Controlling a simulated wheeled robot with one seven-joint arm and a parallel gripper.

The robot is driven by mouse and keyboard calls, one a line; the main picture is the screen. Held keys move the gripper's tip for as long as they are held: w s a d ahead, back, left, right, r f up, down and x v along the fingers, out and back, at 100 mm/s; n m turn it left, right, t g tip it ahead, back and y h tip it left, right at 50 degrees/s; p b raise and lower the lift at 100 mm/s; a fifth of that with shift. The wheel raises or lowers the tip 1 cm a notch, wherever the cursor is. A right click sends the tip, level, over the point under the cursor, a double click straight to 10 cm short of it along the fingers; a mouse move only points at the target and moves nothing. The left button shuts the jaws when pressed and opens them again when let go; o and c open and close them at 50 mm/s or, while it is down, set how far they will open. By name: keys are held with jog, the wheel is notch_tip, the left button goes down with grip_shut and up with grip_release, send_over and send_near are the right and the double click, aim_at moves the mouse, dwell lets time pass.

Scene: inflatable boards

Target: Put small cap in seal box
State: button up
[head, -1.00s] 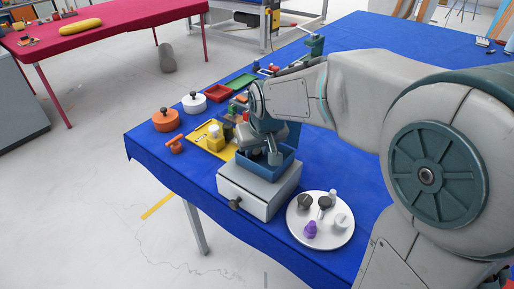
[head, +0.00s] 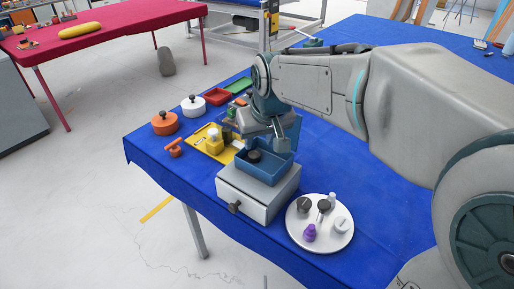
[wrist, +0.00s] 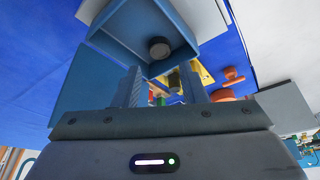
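A small dark round cap (head: 254,156) lies inside the open blue box (head: 272,172), which I take to be the seal box. The box sits on a white drawer unit with a dark knob. The cap also shows in the wrist view (wrist: 159,48), against the box's inner corner. My gripper (head: 280,147) is above the right part of the box, apart from the cap. In the wrist view its two fingers (wrist: 163,80) stand apart with nothing held between them. A blue panel, apparently the raised lid, stands behind the gripper.
A round white plate (head: 296,238) with several small pieces, one purple, lies right of the drawer unit (head: 247,197). A yellow tray (head: 207,146) with small items lies left of the box. An orange pot (head: 165,123) and a white pot (head: 193,106) stand farther left.

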jog(key=a+v, duration=0.1)
jog(key=v, duration=0.4)
jog(key=s+d+f+m+g+h, duration=0.1)
jog(key=s+d+f+m, duration=0.2)
jog(key=s+d+f, duration=0.8)
jog(key=s+d, duration=0.2)
jog(key=s, duration=0.1)
jog(key=shift+s+d+f+m, duration=0.2)
jog(key=shift+f+m, duration=0.1)
jog(key=shift+m, duration=0.1)
